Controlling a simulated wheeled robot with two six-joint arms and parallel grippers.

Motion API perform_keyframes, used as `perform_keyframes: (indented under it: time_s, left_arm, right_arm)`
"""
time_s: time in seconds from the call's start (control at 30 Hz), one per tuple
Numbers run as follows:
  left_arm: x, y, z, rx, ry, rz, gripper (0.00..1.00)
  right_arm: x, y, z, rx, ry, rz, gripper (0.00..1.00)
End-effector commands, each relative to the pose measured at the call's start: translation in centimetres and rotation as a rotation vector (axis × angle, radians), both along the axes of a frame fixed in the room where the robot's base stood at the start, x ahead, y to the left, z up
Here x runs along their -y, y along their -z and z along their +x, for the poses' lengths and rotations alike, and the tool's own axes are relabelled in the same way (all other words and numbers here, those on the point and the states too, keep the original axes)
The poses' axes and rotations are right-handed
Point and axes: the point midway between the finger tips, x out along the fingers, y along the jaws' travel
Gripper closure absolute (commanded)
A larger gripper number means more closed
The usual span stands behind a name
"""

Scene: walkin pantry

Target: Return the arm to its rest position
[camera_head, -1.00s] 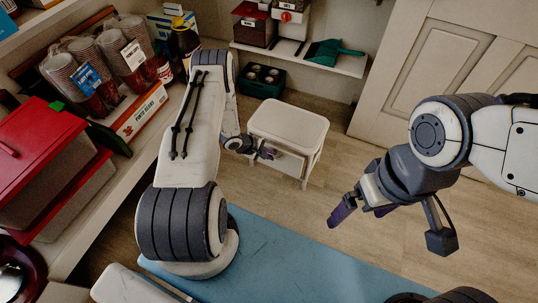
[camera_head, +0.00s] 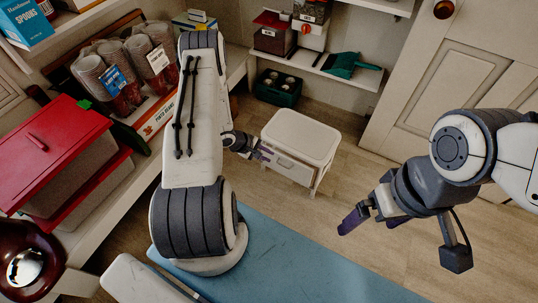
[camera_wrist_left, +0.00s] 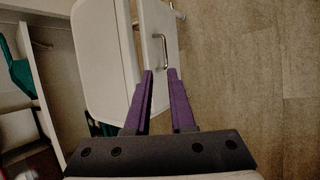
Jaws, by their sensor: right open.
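My left arm rises in the left-middle of the head view. Its gripper (camera_head: 262,153) shows small beyond the forearm, in front of a white drawer unit. In the left wrist view the two purple fingers of the left gripper (camera_wrist_left: 160,78) stand apart with nothing between them. The metal drawer handle (camera_wrist_left: 158,50) lies just beyond their tips in that picture; I cannot tell the distance. My right gripper (camera_head: 370,220) is open and empty at the right of the head view, above the wooden floor.
A white drawer unit (camera_head: 300,135) stands on the floor ahead. A shelf at left holds a red-lidded bin (camera_head: 58,140) and bagged cups (camera_head: 120,75). A dark green crate (camera_head: 278,88) sits at the back. A blue mat (camera_head: 290,260) lies in front. Floor between is clear.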

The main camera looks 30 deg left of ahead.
Motion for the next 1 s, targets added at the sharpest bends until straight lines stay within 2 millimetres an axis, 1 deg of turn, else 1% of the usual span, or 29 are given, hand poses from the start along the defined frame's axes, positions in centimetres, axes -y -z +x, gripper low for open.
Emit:
perform_keyframes:
  time_s: [0.37,0.47,0.57,0.6,0.67,0.7,0.77,0.8,0.87,0.9,0.97,1.0]
  left_arm:
    - [0.1,0.0,0.1,-0.001,0.002,0.003,0.78]
    - [0.2,-1.0,0.9,0.009,0.037,0.052,0.78]
    - [0.6,-3.6,2.9,0.034,0.128,0.179,0.78]
    - [1.0,-5.1,3.8,0.045,0.179,0.249,0.78]
    - [2.0,-7.8,5.1,0.061,0.267,0.362,0.78]
    - [2.8,-9.8,5.8,0.068,0.33,0.437,0.78]
    - [4.4,-12.7,6.4,0.076,0.423,0.54,0.78]
    - [5.6,-14.7,6.5,0.08,0.486,0.602,0.78]
    - [7.5,-17.7,6.2,0.084,0.579,0.683,0.78]
    - [8.9,-19.6,5.7,0.085,0.644,0.732,0.78]
    - [11.0,-22.3,4.6,0.083,0.743,0.793,0.78]
    - [12.5,-24.0,3.5,0.082,0.811,0.828,0.78]
  right_arm:
    - [0.0,0.0,0.0,0.0,0.0,0.0,0.0]
    - [0.0,0.0,0.0,0.0,0.0,0.0,0.0]
    - [0.0,0.0,0.0,0.0,0.0,0.0,0.0]
    - [0.0,0.0,0.0,0.0,0.0,0.0,0.0]
    - [0.0,0.0,0.0,0.0,0.0,0.0,0.0]
    - [0.0,0.0,0.0,0.0,0.0,0.0,0.0]
    - [0.0,0.0,0.0,0.0,0.0,0.0,0.0]
    - [0.0,0.0,0.0,0.0,0.0,0.0,0.0]
    - [0.0,0.0,0.0,0.0,0.0,0.0,0.0]
    - [0.0,0.0,0.0,0.0,0.0,0.0,0.0]
    - [0.0,0.0,0.0,0.0,0.0,0.0,0.0]
    - [0.0,0.0,0.0,0.0,0.0,0.0,0.0]
